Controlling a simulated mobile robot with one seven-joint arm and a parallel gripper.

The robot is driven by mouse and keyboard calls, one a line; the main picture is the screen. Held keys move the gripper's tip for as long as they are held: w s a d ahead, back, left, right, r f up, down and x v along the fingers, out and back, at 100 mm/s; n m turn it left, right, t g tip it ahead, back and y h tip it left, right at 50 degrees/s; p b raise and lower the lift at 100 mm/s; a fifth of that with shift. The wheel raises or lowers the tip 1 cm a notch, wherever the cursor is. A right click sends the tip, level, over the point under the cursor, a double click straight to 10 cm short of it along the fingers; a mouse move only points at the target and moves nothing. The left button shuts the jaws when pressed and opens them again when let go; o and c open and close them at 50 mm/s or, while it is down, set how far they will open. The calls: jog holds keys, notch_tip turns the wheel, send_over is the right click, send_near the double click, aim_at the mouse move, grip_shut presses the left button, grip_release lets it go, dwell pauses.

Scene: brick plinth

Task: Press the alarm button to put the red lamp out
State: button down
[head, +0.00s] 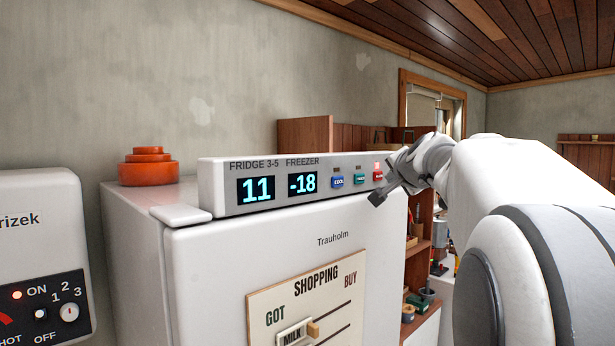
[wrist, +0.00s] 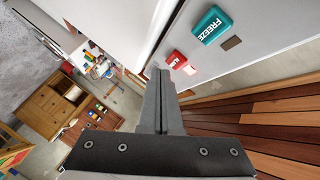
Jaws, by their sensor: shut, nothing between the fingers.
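The red alarm button (head: 378,176) is at the right end of the fridge's control panel (head: 226,198). It also shows in the wrist view (wrist: 175,58), just right of and beyond my fingertips. The small lamp (head: 377,166) above it is lit red; in the wrist view the lamp (wrist: 190,70) is beside the button. My gripper (head: 377,197) is shut and empty, its tips close to the alarm button, slightly below it in the head view. The wrist view shows the shut fingers (wrist: 160,74) pointing towards the panel. I cannot tell whether they touch it.
The teal FREEZE button (head: 359,179) and blue COOL button (head: 337,182) sit left of the alarm button, with dark lamps above. Displays read 11 and -18. An orange stepped object (head: 148,168) stands on the fridge (head: 195,270). A shopping board (head: 305,305) is on its door.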

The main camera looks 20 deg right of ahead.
jog(key=shift+w, duration=0.15)
jog(key=shift+w+a, duration=0.15)
jog(key=shift+w, duration=0.1)
jog(key=shift+w+a+p, duration=0.15)
jog(key=shift+w+p, duration=0.2)
jog(key=shift+p, duration=0.2)
dwell(0.6)
jog(key=shift+s, duration=0.1)
jog(key=shift+s+f+b, duration=0.15)
jog(key=shift+s+b, duration=0.15)
jog(key=shift+b, duration=0.25)
jog(key=shift+s+d, duration=0.25)
jog(key=shift+s, duration=0.1)
